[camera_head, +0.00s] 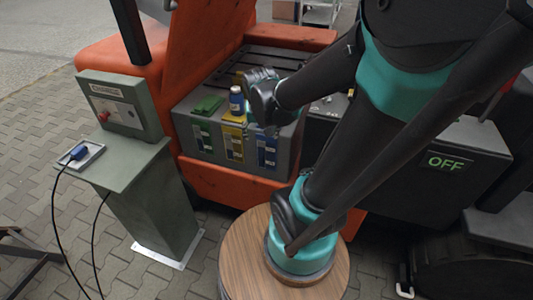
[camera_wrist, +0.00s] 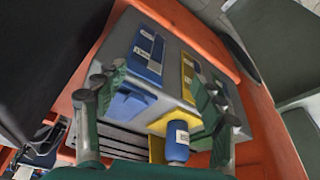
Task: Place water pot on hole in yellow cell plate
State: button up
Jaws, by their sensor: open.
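The water pot appears to be the small blue bottle with a white label (camera_head: 237,101). It stands upright on the yellow cell plate (camera_head: 235,119) on top of the grey battery box; the hole itself is not visible. In the wrist view the bottle (camera_wrist: 177,142) is close to the inner side of the right finger, over the yellow plate (camera_wrist: 157,149). My gripper (camera_head: 262,92) is just right of the bottle in the head view. In the wrist view my gripper (camera_wrist: 158,95) has its fingers wide apart. I cannot tell whether a finger touches the bottle.
A green cell plate (camera_head: 208,105) lies left of the yellow one, and a blue cell (camera_head: 267,148) is on the right. The orange vehicle body (camera_head: 225,186) surrounds the box. A grey-green charger pedestal (camera_head: 150,185) stands at left. A black unit with an OFF sign (camera_head: 425,158) is at right.

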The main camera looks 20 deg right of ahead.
jog(key=s+f+n+y, duration=0.1)
jog(key=s+f+n, duration=0.1)
jog(key=s+f, duration=0.2)
jog(key=s, duration=0.3)
jog(key=shift+s+d+f+n, duration=0.2)
jog(key=shift+f+n, duration=0.1)
jog(key=shift+f, duration=0.1)
